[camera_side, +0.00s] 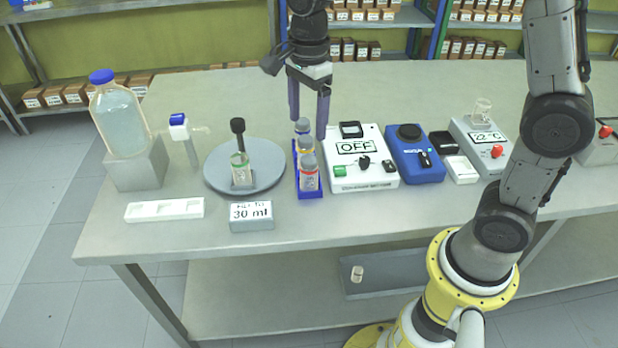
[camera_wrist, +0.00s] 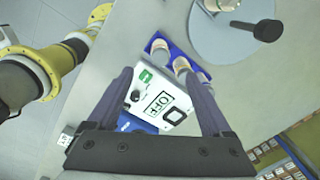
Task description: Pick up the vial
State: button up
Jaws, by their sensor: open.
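Several vials with differently coloured caps stand upright in a row in a blue rack (camera_side: 318,194). The front vial (camera_side: 310,181) has a grey cap and a red-and-white label; the middle vial (camera_side: 305,151) has a yellow cap; the back vial (camera_side: 302,126) has a bluish-grey cap. My gripper (camera_side: 308,128) points down, open, over the back end of the rack. In the side view its purple fingers overlap the back vial, and I cannot tell its exact height. In the wrist view my gripper (camera_wrist: 158,76) is open, with the rack (camera_wrist: 154,46) just beyond the fingertips and nothing clearly held.
An OFF-marked white device (camera_side: 364,175) stands close right of the rack, with a blue device (camera_side: 415,165) beyond. Left is a round grey plate (camera_side: 268,180) bearing a small glass bottle (camera_side: 241,168). A "30 ml" sign (camera_side: 251,216) and white holder (camera_side: 164,210) sit in front.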

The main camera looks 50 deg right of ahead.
aim_at(309, 170)
notch_tip(309, 170, down, 9)
jog(key=shift+f, duration=0.15)
jog(key=shift+w+d+f, duration=0.1)
jog(key=shift+d+f, duration=0.15)
jog(key=shift+f, duration=1.1)
jog(key=shift+d+f, duration=0.2)
jog(key=shift+f, duration=1.15)
grip_shut()
jog(key=shift+r, duration=0.1)
